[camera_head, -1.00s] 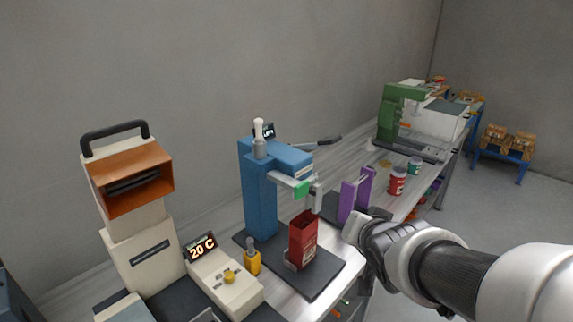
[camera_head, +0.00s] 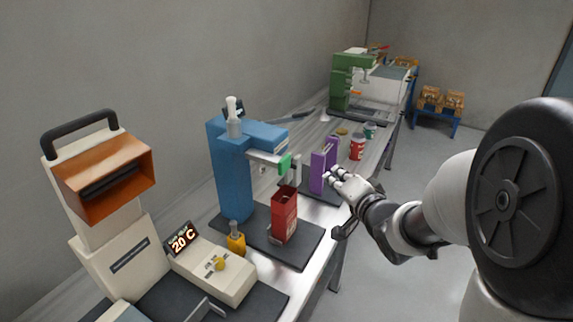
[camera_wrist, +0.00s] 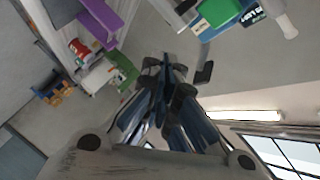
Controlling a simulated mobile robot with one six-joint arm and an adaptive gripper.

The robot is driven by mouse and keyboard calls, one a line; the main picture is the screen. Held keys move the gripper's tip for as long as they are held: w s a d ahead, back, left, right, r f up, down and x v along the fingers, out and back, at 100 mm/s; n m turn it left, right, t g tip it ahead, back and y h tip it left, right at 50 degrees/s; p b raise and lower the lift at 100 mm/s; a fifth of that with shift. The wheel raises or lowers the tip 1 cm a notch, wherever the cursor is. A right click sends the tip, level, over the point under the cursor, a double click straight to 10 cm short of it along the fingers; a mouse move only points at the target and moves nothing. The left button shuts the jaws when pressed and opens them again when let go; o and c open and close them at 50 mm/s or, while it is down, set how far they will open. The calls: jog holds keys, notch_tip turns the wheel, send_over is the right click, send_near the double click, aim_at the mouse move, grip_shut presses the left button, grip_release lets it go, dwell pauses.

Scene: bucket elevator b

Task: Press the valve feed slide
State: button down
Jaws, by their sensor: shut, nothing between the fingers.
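I cannot tell for sure which part is the valve feed slide. A blue bench machine (camera_head: 233,180) has a grey arm with a green block (camera_head: 285,163) at its end. The green block also shows at the top of the wrist view (camera_wrist: 220,12). A red open box (camera_head: 284,215) stands upright under that arm. My gripper (camera_head: 340,182) is to the right of the green block and the red box, apart from both. It is shut and empty; its closed fingers show in the wrist view (camera_wrist: 165,72).
Purple upright plates (camera_head: 323,165) stand just left of my gripper. Red (camera_head: 357,147) and green (camera_head: 370,130) cans and a green machine (camera_head: 345,85) are farther back. A cream device reading 20 C (camera_head: 215,266) is at front left. Open floor lies right of the bench.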

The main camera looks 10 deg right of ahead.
aim_at(290, 161)
jog(key=w+a+b, duration=0.2)
jog(key=w+a, duration=0.3)
jog(key=a, duration=0.2)
dwell(0.3)
jog(key=shift+w+a, duration=0.1)
dwell(1.2)
jog(key=shift+w+a+b, duration=0.2)
jog(key=shift+a+b, duration=0.05)
jog(key=shift+b, duration=0.1)
jog(key=shift+w+a+b, duration=0.45)
jog(key=shift+w+a, duration=0.3)
jog(key=shift+a, duration=0.3)
dwell(1.4)
jog(key=shift+s+d, duration=0.55)
jog(key=shift+d, duration=0.2)
jog(key=shift+s+d, duration=0.45)
jog(key=shift+d, duration=0.15)
jog(key=shift+s+d+p, duration=0.5)
jog(key=shift+s+d, duration=0.25)
jog(key=shift+d, duration=0.3)
jog(key=shift+s+d+p, duration=0.45)
jog(key=shift+s+d, duration=0.3)
jog(key=shift+d, duration=0.25)
